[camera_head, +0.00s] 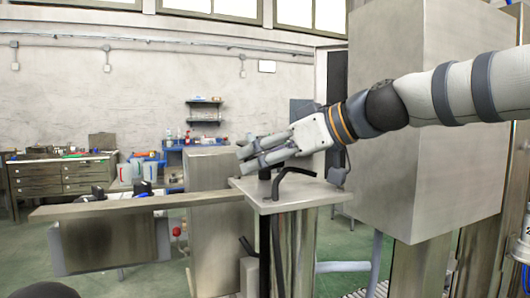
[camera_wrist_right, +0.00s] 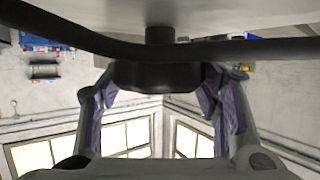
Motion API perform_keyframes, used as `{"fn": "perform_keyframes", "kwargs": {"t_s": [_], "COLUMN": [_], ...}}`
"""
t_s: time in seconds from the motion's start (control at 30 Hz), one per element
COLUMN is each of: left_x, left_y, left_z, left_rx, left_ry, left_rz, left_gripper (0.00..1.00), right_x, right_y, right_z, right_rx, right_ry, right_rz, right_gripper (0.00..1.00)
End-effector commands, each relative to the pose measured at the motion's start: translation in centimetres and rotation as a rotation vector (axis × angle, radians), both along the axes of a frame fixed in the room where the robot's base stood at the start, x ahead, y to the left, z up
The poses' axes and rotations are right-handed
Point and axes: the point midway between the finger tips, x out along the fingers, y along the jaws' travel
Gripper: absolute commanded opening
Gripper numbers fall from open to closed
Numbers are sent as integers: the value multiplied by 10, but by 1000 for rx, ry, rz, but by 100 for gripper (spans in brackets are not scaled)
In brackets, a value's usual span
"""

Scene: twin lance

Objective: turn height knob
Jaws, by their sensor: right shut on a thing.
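My right gripper (camera_head: 258,155) reaches in from the right over a grey metal plate (camera_head: 300,190) on top of a post. A black knob (camera_head: 265,174) on an upright dark stem stands at the plate, just below the fingers. In the right wrist view, the round black knob (camera_wrist_right: 145,76) sits between the two fingers of my right gripper (camera_wrist_right: 160,88), which are shut on it. A black bar (camera_wrist_right: 60,38) crosses that view in front of the knob's stem. My left gripper is not in view.
A bent black handle (camera_head: 295,172) rises from the plate beside the knob, close to my gripper. A large grey box (camera_head: 425,120) stands at the right, behind my arm. A long flat beam (camera_head: 130,206) runs left from the plate. Workbenches and drawers (camera_head: 60,178) stand far back.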

Motion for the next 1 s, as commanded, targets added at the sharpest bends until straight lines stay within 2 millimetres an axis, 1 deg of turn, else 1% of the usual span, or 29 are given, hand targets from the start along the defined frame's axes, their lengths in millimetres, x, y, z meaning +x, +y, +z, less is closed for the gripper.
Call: {"fn": "perform_keyframes", "kwargs": {"t_s": [0.3,0.5,0.7,1.0], "left_x": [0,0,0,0], "left_y": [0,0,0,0], "left_z": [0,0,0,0], "left_rx": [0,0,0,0], "left_ry": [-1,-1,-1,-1], "left_rz": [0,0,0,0], "left_gripper": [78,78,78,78], "right_x": [0,0,1,1], "right_y": [1,0,0,0], "right_z": [-1,-1,-1,-1], "right_rx": [-6,-6,-4,-2], "right_ry": [-4,-4,-3,1], "right_rz": [-257,-382,-463,-507], "right_gripper": [30,30,30,30]}}
